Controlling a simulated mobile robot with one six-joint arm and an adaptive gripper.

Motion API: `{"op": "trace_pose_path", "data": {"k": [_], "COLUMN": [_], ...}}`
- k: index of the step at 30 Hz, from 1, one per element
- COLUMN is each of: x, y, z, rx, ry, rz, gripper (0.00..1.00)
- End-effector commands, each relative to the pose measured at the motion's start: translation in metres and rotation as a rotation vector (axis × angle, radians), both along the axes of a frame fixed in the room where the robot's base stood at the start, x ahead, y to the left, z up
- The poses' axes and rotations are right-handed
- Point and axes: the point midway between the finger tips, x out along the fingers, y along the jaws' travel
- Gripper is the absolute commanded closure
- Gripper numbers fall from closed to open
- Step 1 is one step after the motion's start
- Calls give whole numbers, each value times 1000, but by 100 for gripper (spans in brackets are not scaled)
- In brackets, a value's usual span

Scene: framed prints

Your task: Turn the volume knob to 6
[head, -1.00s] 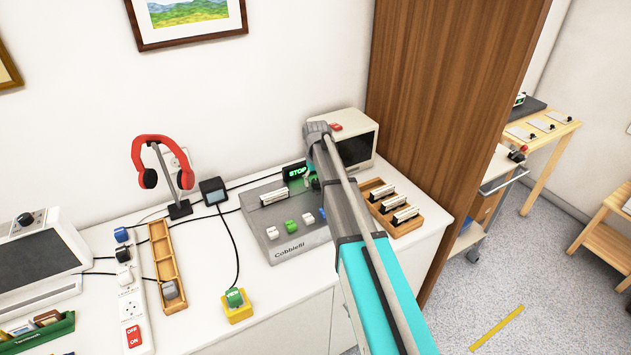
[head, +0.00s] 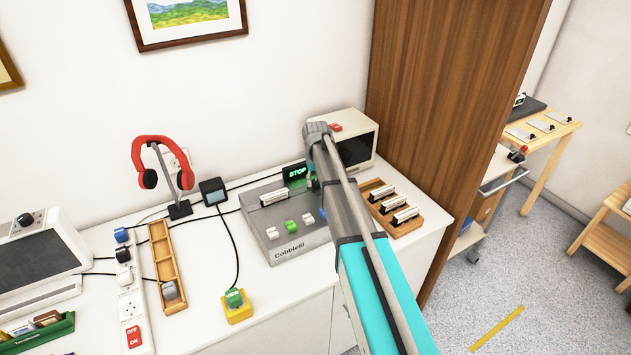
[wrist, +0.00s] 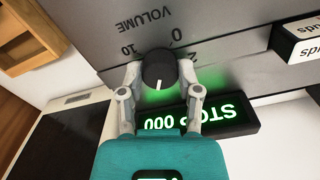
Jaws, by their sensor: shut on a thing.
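The dark round volume knob (wrist: 157,66) is on the grey Cobblefil player (head: 285,243). In the wrist view, my gripper (wrist: 158,76) is shut on it, one finger on each side. The knob's white pointer line points down in that view, toward the lit display (wrist: 196,117). The dial marks 10, 0 and 2 and the word VOLUME show upside down around the knob; other marks are hidden by the fingers. The display shows STOP and 000 in green. In the head view, my arm hides the knob.
A white cartridge sits in the player, with several coloured keys (head: 291,227) in front. A wooden rack of cartridges (head: 398,222) stands to the right and a small monitor (head: 357,146) behind. Red headphones (head: 161,150) hang on a stand to the left.

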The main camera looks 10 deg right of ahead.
Motion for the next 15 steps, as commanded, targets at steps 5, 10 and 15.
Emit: {"op": "trace_pose_path", "data": {"k": [5, 10, 15], "x": [0, 0, 0], "y": [0, 0, 0], "z": [0, 0, 0], "rx": [0, 0, 0], "ry": [0, 0, 0], "rz": [1, 1, 2], "gripper": [53, 22, 21]}}
